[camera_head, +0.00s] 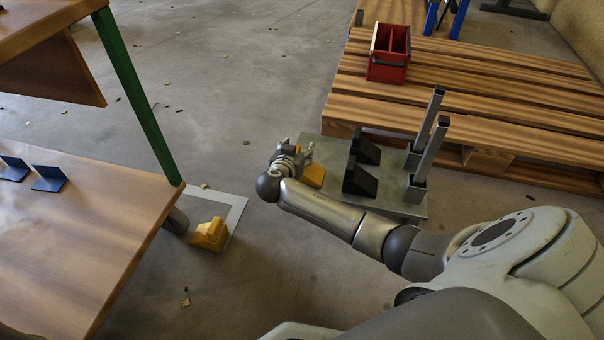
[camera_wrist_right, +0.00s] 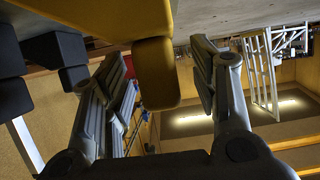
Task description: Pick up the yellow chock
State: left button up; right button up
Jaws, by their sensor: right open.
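One yellow chock (camera_head: 314,175) is on the grey metal plate (camera_head: 397,209), partly hidden behind my right gripper (camera_head: 297,151). In the wrist view, my right gripper (camera_wrist_right: 160,80) is open. A yellow chock's narrow end (camera_wrist_right: 157,78) shows between its two fingers. The fingers do not appear closed on it; whether one touches it I cannot tell. Another yellow chock (camera_head: 209,234) is on the floor at the corner of a pale square outline, left of my right gripper. My left gripper is not in view.
Two black chocks (camera_head: 360,181) stand on the plate, right of my gripper, beside two upright metal posts (camera_head: 430,150). Behind is a wooden pallet (camera_head: 470,95) with a red box (camera_head: 388,66). A wooden table (camera_head: 80,230) with blue brackets (camera_head: 48,179) is at left.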

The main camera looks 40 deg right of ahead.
jog(key=shift+b+x, duration=0.55)
jog(key=shift+x, duration=0.6)
jog(key=c, duration=1.1)
jog(key=shift+r, duration=0.1)
grip_shut()
jog(key=shift+r, duration=0.1)
